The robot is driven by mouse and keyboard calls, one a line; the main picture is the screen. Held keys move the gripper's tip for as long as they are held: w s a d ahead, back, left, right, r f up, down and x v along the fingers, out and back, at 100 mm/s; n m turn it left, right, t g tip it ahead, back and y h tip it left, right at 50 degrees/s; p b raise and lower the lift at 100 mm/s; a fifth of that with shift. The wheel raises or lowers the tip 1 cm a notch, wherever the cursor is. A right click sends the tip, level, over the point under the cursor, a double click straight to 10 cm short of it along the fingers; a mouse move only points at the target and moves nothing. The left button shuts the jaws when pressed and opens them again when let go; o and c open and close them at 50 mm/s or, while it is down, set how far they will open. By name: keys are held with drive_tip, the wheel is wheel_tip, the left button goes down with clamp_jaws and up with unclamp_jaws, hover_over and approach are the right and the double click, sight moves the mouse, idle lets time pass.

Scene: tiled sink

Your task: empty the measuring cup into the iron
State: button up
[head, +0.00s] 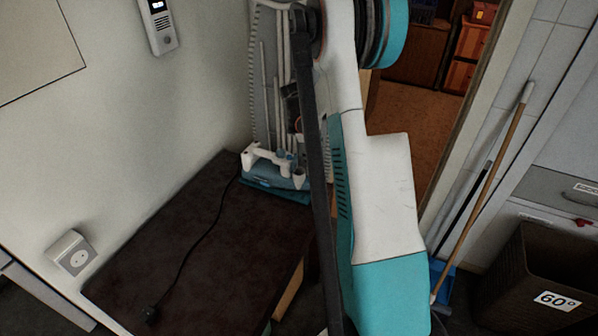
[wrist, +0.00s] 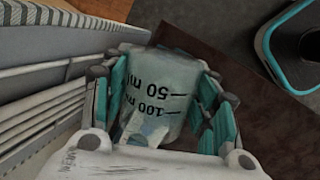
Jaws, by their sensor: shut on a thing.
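The measuring cup (wrist: 160,88) is translucent, with dark 50 ml and 100 ml marks that read upside down in the wrist view. My gripper (wrist: 166,68) is shut on it, with teal finger pads on both sides. The cup's contents are unclear. The white and blue iron (head: 277,168) sits at the far end of the dark brown tabletop (head: 190,235) in the head view. My arm hides the gripper and cup there and passes in front, just right of the iron. I cannot make out the iron in the wrist view.
A white folded rack (head: 262,75) stands behind the iron, close to it. A black cord with a plug (head: 150,313) lies across the otherwise clear tabletop. A broom (head: 490,185) and brown hamper (head: 535,275) stand at right.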

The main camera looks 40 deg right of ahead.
drive_tip(key=shift+r, duration=0.3)
